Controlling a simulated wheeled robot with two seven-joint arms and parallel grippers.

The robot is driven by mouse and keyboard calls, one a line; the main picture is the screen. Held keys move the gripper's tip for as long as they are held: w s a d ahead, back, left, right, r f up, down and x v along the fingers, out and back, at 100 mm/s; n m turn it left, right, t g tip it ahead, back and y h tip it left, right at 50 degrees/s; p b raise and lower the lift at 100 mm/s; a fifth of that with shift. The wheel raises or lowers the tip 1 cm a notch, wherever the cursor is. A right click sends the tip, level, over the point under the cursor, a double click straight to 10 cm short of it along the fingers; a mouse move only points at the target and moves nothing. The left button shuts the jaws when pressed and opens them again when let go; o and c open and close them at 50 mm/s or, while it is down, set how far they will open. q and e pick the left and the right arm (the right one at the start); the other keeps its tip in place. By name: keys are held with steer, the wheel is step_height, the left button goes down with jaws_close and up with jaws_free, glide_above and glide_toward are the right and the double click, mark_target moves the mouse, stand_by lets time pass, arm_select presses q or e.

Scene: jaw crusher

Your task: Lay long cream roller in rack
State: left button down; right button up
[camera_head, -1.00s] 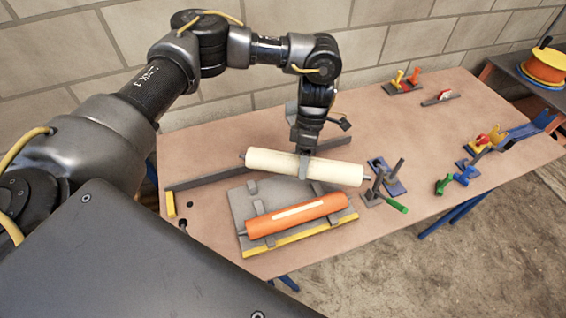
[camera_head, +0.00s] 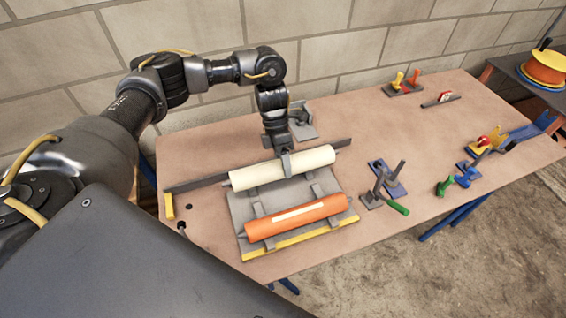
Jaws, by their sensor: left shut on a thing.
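The long cream roller (camera_head: 265,172) is in my left gripper (camera_head: 287,163), which is shut around its middle from above. The roller lies across the back part of the grey rack (camera_head: 243,204), roughly in line with the rack's length. I cannot tell whether it touches the rack or hangs just above it. An orange roller (camera_head: 295,217) with a pale stripe lies in the front of the rack, along its yellow front edge. My right gripper does not show.
A grey bracket (camera_head: 302,122) stands behind my gripper. Blue and grey holders (camera_head: 388,178) and a green-handled tool (camera_head: 397,206) are to the right.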

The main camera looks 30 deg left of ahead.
arm_select(q)
steer(key=shift+w+d, duration=0.1)
steer(key=shift+f+b, duration=2.6)
steer(key=shift+f, duration=0.25)
steer(key=shift+f+b, duration=1.55)
steer(key=shift+b, duration=0.15)
steer(key=c, duration=0.6)
jaws_free()
steer(key=shift+o, duration=0.5)
steer(key=shift+r, duration=0.1)
steer(key=shift+s, duration=0.2)
